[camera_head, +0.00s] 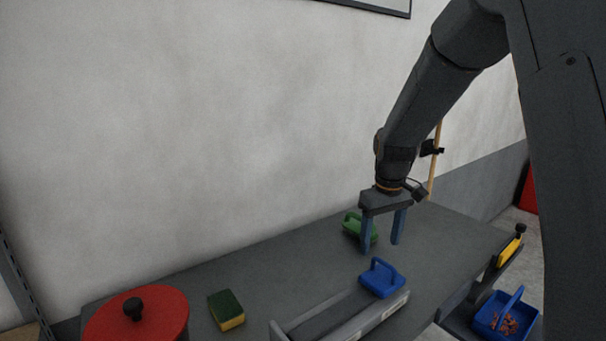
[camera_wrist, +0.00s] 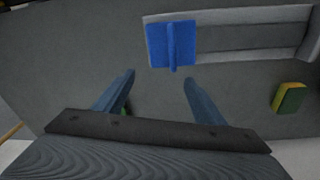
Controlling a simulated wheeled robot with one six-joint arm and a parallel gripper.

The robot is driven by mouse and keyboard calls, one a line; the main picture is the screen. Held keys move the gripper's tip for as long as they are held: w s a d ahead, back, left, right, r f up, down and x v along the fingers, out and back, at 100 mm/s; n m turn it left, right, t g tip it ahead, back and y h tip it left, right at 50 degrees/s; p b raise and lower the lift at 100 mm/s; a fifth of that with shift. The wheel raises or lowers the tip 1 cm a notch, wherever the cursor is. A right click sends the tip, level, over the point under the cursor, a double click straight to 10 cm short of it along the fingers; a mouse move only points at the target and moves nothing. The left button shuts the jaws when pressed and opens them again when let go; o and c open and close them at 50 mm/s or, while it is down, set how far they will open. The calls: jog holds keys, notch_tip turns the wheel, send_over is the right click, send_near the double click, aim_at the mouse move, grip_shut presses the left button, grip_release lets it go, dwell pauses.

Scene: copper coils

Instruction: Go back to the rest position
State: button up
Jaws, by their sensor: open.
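My gripper (camera_head: 383,246) hangs from my arm above the grey table (camera_head: 255,270), fingers pointing down. Its two blue fingers are apart with nothing between them; they also show in the wrist view (camera_wrist: 160,80). A blue block with a handle (camera_head: 382,279) is in front of the gripper, at the back edge of a grey tray; it also shows in the wrist view (camera_wrist: 171,45), beyond the fingertips. A green handled block (camera_head: 353,227) stands behind the gripper, partly hidden by a finger.
A yellow-green sponge (camera_head: 227,310) and a red round lid with a black knob (camera_head: 137,318) lie on the left. The grey tray (camera_head: 396,304) is at the table's front. A blue basket (camera_head: 488,318) with copper-coloured pieces sits lower right. The wall stands behind the table.

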jog(key=s+f+m, duration=0.2)
jog(key=s, duration=1)
jog(key=s+f+m, duration=0.2)
jog(key=s, duration=1)
jog(key=shift+s+a, duration=0.15)
jog(key=shift+s, duration=0.05)
